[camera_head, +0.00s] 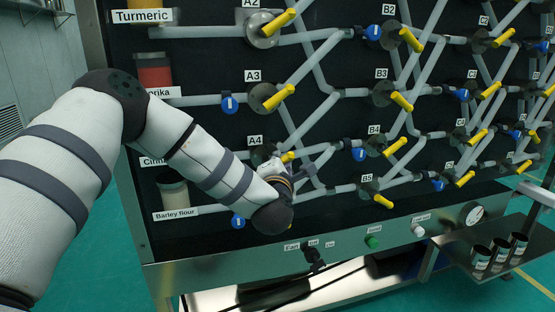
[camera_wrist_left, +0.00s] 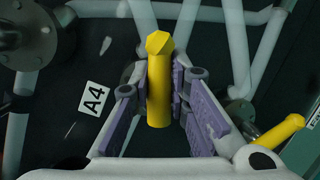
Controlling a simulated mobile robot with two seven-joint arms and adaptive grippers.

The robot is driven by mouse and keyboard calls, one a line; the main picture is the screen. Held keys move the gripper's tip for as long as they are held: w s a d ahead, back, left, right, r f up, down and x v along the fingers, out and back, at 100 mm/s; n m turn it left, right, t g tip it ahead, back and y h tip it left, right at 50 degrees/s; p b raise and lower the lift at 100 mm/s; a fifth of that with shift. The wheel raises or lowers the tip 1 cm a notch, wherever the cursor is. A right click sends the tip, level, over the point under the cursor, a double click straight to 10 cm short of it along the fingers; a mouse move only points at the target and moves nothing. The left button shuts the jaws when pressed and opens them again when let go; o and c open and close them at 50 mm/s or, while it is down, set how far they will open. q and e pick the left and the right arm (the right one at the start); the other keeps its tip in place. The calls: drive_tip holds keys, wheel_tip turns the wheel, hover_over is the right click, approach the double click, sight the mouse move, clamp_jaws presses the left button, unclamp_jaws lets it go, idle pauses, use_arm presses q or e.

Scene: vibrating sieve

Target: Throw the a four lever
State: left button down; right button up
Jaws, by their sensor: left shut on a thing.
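The A4 lever is a yellow handle (camera_wrist_left: 158,80) between the two purple-padded fingers of my left gripper (camera_wrist_left: 160,92) in the left wrist view. The fingers are shut on it, and its tip sticks out beyond them. The A4 label (camera_wrist_left: 92,98) is just left of the gripper there. In the head view the A4 label (camera_head: 255,140) is above my left gripper (camera_head: 292,172), and only a bit of the yellow lever (camera_head: 287,156) shows past the wrist. My right gripper is not in view.
The black panel (camera_head: 200,60) carries grey pipes and several other yellow levers, such as A3 (camera_head: 279,97) and B4 (camera_head: 395,147). Blue valves (camera_head: 230,104) sit between them. A shelf with dark cups (camera_head: 499,255) juts out at the lower right.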

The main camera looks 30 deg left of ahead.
use_arm(q)
drive_tip(key=m+g+p, duration=0.1)
drive_tip(key=m, duration=0.2)
drive_tip(key=shift+r+p, duration=0.15)
drive_tip(key=shift+p, duration=0.2)
drive_tip(key=m, duration=0.1)
drive_tip(key=f+m+g+p, duration=0.1)
drive_tip(key=m, duration=0.1)
drive_tip(key=shift+w+g, duration=0.1)
drive_tip(key=shift+g, duration=0.2)
drive_tip(key=shift+f+m+g, duration=0.25)
drive_tip(key=shift+m+g, duration=0.15)
drive_tip(key=shift+m, duration=0.5)
drive_tip(key=shift+a+f+m+g+y, duration=0.2)
drive_tip(key=shift+m+g+y, duration=0.3)
drive_tip(key=shift+m, duration=0.4)
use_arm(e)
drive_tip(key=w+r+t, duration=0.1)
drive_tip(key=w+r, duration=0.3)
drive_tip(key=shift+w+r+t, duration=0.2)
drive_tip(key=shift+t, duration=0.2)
use_arm(q)
drive_tip(key=c, duration=1.5)
unclamp_jaws()
drive_tip(key=shift+f, duration=0.1)
drive_tip(key=shift+c, duration=0.2)
drive_tip(key=shift+s+f, duration=0.1)
drive_tip(key=shift+s, duration=0.1)
drive_tip(key=shift+d, duration=0.1)
